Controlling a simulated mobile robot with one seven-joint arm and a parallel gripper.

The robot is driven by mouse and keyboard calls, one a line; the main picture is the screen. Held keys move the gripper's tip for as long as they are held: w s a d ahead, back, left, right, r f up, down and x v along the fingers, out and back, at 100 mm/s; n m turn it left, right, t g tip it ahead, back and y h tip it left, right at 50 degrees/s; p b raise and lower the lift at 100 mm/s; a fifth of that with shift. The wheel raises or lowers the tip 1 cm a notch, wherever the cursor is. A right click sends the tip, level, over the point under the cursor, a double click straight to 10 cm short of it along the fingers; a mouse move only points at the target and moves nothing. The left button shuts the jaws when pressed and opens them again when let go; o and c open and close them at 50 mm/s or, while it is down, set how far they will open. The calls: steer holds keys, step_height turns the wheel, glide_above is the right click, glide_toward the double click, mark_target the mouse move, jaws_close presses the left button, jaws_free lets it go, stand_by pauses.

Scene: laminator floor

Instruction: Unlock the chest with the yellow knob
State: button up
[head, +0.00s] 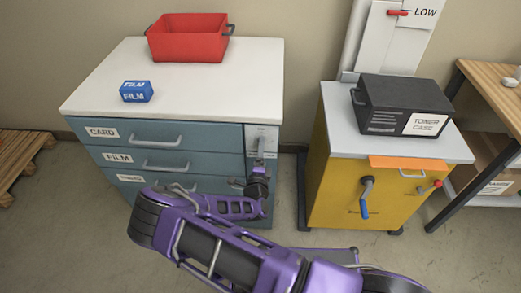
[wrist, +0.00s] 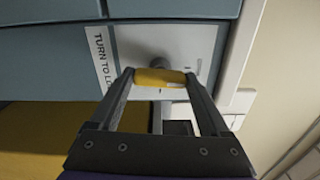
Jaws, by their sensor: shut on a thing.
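The chest (head: 168,140) is a teal drawer unit with a white top, at the left in the head view. A pale lock plate (head: 262,133) is on its right front. In the wrist view, the plate (wrist: 190,45) bears a label starting "TURN TO LO", cut off by my finger. The yellow knob (wrist: 160,77) is a short bar on a grey stem in front of the plate. My gripper (head: 260,165) is at the plate and hides the knob in the head view. In the wrist view, its two fingers are shut on the bar's ends.
A red bin (head: 187,38) and a blue film box (head: 136,91) sit on the chest. Right of it, across a floor gap, a yellow cabinet (head: 335,195) with a blue-handled crank (head: 365,197) carries a dark toner case (head: 395,103). A wooden-topped table (head: 490,80) stands far right.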

steer(key=shift+n, duration=0.6)
steer(key=o, duration=1.2)
steer(key=s, duration=1.7)
steer(key=shift+s+a+p, duration=0.25)
steer(key=shift+p, duration=0.15)
